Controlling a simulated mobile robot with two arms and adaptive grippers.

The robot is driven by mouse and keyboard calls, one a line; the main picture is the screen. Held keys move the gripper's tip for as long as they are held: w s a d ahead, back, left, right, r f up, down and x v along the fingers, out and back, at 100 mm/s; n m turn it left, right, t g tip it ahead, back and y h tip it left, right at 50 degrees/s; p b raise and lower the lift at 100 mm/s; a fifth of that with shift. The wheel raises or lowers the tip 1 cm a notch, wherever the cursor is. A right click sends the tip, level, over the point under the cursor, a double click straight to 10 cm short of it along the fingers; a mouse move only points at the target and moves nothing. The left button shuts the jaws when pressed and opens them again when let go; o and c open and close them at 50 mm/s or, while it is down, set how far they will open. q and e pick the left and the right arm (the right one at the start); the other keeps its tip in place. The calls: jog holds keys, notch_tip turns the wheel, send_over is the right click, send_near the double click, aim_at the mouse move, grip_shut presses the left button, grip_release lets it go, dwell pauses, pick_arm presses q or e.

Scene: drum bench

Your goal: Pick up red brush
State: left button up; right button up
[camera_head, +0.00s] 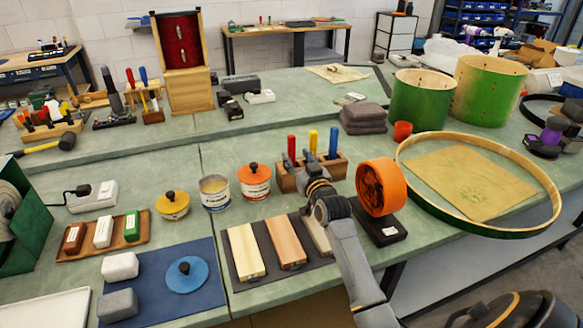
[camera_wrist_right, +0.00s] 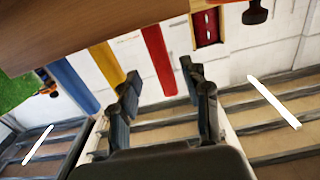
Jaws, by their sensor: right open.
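The red brush (camera_head: 291,147) stands upright at the left end of a wooden block holder (camera_head: 287,180), beside a yellow-handled brush (camera_head: 313,140) and a blue-handled brush (camera_head: 333,142). My right gripper (camera_head: 307,170) is in front of the holder, close to the handles, and hides part of it. In the right wrist view, the red handle (camera_wrist_right: 159,60) reaches down between the two open fingertips of my right gripper (camera_wrist_right: 160,78). The yellow handle (camera_wrist_right: 106,65) lies just outside the left finger. I cannot tell whether a finger touches the red handle. My left gripper is not in view.
An orange tape roll (camera_head: 381,187) stands right of my right arm. A dark mat with wooden blocks (camera_head: 245,252) lies in front. A large hoop (camera_head: 556,205) lies at the right.

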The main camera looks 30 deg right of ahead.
aim_at(293, 151)
jog(key=x, duration=0.4)
jog(key=shift+w+a+r, duration=0.15)
jog(key=shift+w+r, duration=0.1)
jog(key=shift+w, duration=0.05)
jog(key=c, duration=0.9)
